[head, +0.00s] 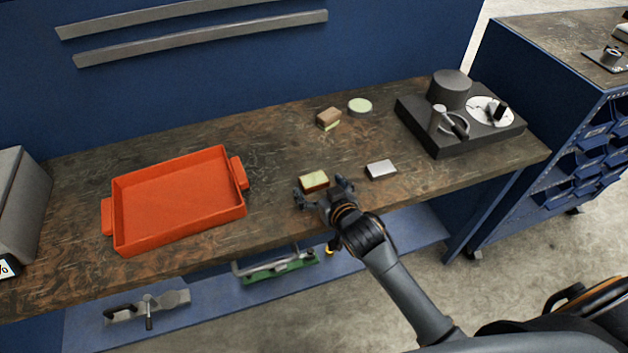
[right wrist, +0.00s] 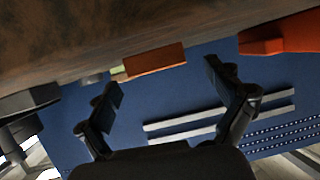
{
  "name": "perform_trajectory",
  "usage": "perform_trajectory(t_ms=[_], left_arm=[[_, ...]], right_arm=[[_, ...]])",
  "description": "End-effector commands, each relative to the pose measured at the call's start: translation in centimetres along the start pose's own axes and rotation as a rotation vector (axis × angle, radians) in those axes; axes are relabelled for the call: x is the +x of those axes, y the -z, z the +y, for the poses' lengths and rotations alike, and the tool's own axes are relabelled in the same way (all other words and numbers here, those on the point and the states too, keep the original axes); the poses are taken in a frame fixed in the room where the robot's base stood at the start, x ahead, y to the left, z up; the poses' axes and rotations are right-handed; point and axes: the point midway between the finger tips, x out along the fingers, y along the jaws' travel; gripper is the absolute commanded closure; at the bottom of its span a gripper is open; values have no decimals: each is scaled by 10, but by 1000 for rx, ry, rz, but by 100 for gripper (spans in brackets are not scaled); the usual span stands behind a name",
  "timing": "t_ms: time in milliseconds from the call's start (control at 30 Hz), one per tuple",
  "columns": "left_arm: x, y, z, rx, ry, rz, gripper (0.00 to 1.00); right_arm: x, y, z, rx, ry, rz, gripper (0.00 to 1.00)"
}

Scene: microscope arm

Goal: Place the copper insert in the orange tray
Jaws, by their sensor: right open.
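A small block with a pale, shiny top and a reddish-brown front (head: 314,181) lies near the table's front edge. In the right wrist view its front face looks copper-coloured (right wrist: 155,60), so I take it as the copper insert. My right gripper (head: 324,190) is open and empty, just in front of the block. In the right wrist view its two fingers (right wrist: 165,85) are spread, with the block in the gap beyond them. The orange tray (head: 178,197) is empty on the table's left; its edge shows in the wrist view (right wrist: 275,38). My left gripper is not in view.
A silver block (head: 381,170) lies right of the copper block. A brown-topped block (head: 329,118) and a pale green disc (head: 360,106) lie behind. A dark fixture (head: 460,115) stands at the right. The table between tray and copper block is clear.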

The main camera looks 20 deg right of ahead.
Motion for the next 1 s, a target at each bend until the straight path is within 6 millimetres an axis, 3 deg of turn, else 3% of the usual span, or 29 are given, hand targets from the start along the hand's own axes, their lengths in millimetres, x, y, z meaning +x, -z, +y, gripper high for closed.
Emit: perform_trajectory(t_ms=[233,567,900,1000], left_arm=[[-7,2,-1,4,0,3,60],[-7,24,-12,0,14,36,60],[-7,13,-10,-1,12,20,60],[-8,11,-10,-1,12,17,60]], right_arm=[[33,3,2,0,0,1,8],[38,2,2,0,1,0,10],[38,2,2,0,0,0,79],[38,5,2,0,1,6,95]])
